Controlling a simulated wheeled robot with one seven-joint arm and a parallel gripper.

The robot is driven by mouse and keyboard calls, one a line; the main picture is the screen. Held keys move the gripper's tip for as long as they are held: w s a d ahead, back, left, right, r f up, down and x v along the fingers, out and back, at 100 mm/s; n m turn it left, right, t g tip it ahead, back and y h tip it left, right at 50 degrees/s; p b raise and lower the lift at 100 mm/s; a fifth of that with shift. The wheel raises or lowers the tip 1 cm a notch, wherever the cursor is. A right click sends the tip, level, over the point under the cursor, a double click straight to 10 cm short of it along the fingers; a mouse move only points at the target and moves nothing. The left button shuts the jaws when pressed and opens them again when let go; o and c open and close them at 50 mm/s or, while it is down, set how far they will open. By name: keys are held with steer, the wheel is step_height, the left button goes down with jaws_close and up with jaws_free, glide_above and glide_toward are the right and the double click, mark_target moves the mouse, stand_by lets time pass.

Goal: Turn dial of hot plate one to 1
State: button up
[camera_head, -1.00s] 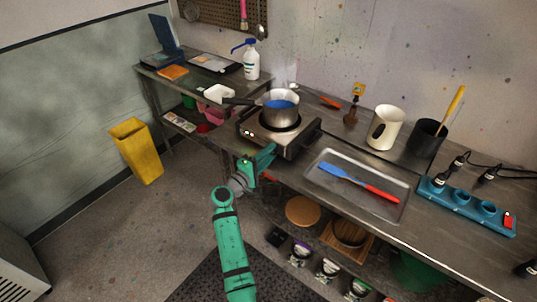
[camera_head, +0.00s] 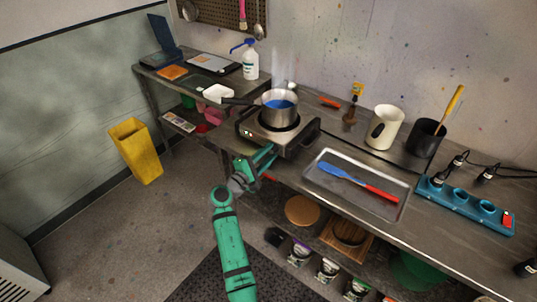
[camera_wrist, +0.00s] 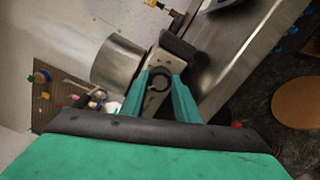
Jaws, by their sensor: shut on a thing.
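The hot plate (camera_head: 300,142) stands on the bench with a steel saucepan (camera_head: 281,116) on top, holding blue liquid. My gripper (camera_head: 270,152) is at the front face of the hot plate. In the wrist view, my gripper's two green fingers (camera_wrist: 159,84) close around the round dial (camera_wrist: 158,80) on that face. The fingers cover the dial's sides, and I cannot read its number or pointer. In the wrist view, the saucepan's side (camera_wrist: 117,62) shows to the left of the hot plate.
A metal tray (camera_head: 330,196) with a blue-and-red spatula (camera_head: 358,183) lies to the right. The saucepan's dark handle (camera_head: 240,101) sticks out left. A white jug (camera_head: 384,128) and a blue power strip (camera_head: 458,205) are further right.

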steer(key=o, duration=1)
steer(key=shift+o, duration=0.2)
steer(key=shift+f, duration=0.1)
